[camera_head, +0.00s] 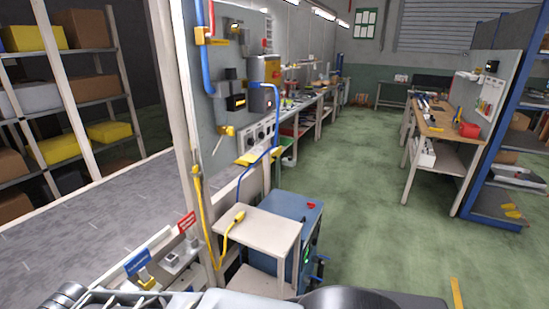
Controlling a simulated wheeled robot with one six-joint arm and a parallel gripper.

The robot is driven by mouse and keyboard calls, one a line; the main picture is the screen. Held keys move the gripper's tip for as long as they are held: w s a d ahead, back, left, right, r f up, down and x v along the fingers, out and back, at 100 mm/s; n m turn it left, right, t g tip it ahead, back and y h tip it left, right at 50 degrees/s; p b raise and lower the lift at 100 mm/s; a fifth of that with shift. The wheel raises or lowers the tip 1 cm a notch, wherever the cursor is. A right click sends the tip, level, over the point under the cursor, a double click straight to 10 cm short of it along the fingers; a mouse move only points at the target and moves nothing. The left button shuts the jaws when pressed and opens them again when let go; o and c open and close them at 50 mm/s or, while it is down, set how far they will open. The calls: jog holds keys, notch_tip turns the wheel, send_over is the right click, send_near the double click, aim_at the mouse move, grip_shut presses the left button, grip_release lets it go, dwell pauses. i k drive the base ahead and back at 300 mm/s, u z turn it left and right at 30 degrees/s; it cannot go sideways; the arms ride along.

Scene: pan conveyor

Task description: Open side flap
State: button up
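I cannot pick out a side flap with certainty. At the lower left, a blue-tagged fitting (138,262) and a red-tagged fitting (186,223) sit along a pale rail beside a wide grey surface (90,215). A grey upright panel (215,135) behind them carries a control box, switches, and blue and yellow cables. My gripper is not in view. Pale and dark rounded shapes along the bottom edge look like parts of my own body, and they hide what lies below.
A small beige-topped stand (262,228) and a blue cabinet (297,212) with a red button stand close ahead. Shelves with yellow bins (58,149) are at the left. A wooden workbench (440,121) is at the right. The green floor (365,170) between is mostly clear.

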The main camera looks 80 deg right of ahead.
aim_at(276, 153)
jog(key=k, duration=1.8)
jog(key=z, duration=1.95)
jog(key=i, duration=1)
jog(key=z, duration=1.5)
jog(key=i, duration=2.55)
jog(key=u, duration=1.9)
